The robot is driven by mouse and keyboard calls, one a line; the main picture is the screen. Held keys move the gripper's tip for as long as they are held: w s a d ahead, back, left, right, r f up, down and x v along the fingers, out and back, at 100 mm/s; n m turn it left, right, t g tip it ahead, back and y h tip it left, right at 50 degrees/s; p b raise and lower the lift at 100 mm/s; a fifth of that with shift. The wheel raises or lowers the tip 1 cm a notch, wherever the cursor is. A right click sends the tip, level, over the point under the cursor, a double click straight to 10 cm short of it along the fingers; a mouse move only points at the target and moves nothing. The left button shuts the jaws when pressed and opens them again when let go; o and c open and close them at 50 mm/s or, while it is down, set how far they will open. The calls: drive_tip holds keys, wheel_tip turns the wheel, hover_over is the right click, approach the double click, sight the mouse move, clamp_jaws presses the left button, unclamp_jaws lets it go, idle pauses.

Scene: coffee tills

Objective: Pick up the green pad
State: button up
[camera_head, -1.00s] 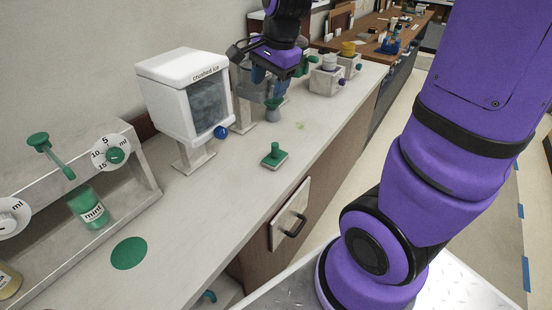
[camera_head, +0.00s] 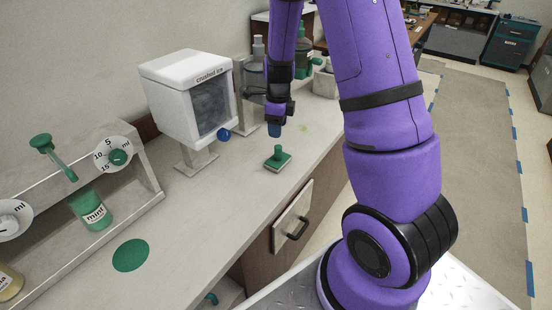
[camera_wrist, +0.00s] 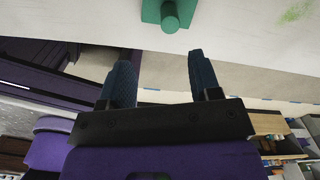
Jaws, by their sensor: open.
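The green pad (camera_head: 278,160) is a small square pad with an upright knob on top. It rests on the pale counter near its front edge, right of the ice dispenser. In the wrist view the pad (camera_wrist: 171,12) is at the top edge, partly cut off, beyond the fingertips. My gripper (camera_head: 274,130) is above the counter behind the pad in the head view, apart from it. In the wrist view my gripper (camera_wrist: 160,65) has its two blue fingers spread with nothing between them.
A white crushed ice dispenser (camera_head: 190,105) with a blue knob stands left of my gripper. A mint bottle (camera_head: 91,210) hangs at a rack on the left. A flat green disc (camera_head: 130,255) lies on the counter. The counter (camera_head: 215,200) around the pad is clear.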

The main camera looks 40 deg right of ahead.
sight(278, 147)
drive_tip(key=shift+m, duration=0.5)
drive_tip(key=f, duration=0.4)
drive_tip(key=w+f, duration=0.1)
drive_tip(key=f, duration=0.1)
drive_tip(key=shift+d, duration=0.35)
drive_tip(key=shift+d+f, duration=0.15)
drive_tip(key=shift+f, duration=3)
clamp_jaws()
drive_tip(key=shift+r, duration=0.15)
